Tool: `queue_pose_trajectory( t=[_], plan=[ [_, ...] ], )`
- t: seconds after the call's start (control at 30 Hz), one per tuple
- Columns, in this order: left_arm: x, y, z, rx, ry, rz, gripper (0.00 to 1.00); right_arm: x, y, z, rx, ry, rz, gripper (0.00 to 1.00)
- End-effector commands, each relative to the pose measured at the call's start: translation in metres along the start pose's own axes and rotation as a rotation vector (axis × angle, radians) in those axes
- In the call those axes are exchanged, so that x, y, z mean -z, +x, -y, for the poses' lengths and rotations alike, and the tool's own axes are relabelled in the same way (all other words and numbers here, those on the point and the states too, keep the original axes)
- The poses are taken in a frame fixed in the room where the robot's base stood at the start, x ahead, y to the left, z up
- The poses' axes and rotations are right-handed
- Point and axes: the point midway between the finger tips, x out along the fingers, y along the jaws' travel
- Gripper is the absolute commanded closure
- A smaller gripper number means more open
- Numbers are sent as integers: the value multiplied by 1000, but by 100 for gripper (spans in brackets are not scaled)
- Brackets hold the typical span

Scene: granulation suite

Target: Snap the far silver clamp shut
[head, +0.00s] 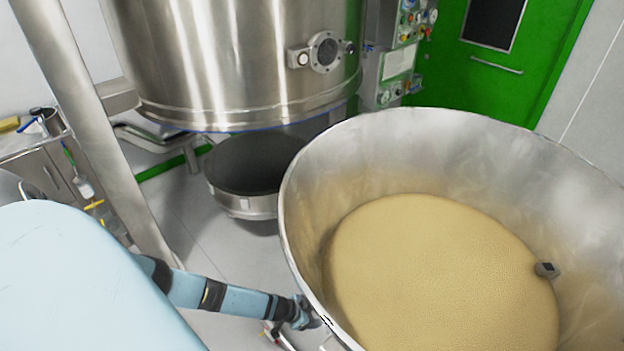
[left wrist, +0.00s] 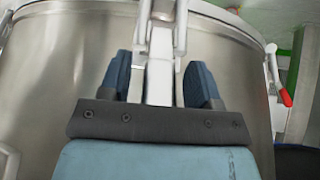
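A steel bin (head: 345,165) filled with pale granules stands at the right of the head view. My left gripper (head: 310,318) is at the bin's outer wall, low on its near-left side. In the left wrist view, a silver clamp (left wrist: 160,75) hangs down the steel wall from the rim. Its lever lies between the two dark blue fingers of my left gripper (left wrist: 160,90), one on each side. I cannot tell whether both fingers touch the lever. In the head view the clamp is mostly hidden by the gripper and rim. My right gripper is out of view.
Another clamp with a red-tipped lever (left wrist: 286,97) sits at the right in the left wrist view. A large steel vessel (head: 220,60) stands behind, with a dark open bowl (head: 245,205) below it. A steel post (head: 95,120) rises at the left.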

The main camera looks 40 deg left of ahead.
Motion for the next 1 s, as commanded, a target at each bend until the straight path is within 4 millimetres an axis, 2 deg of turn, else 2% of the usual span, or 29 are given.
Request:
queue_pose_trajectory(
  t=[0.17,0.27,0.37,0.7,0.83,1.0],
  plan=[
    [1,-1,0,0,0,-1,43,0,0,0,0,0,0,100],
    [1,-8,0,-1,0,-1,43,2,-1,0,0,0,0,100],
    [0,-24,1,0,-1,0,43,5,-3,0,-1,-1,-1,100],
    [-1,-100,0,-1,-1,2,43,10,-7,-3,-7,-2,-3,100],
    [-1,-121,0,-1,0,1,43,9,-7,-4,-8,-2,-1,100],
    [-1,-136,0,0,-1,1,43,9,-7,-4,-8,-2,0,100]
  ],
)
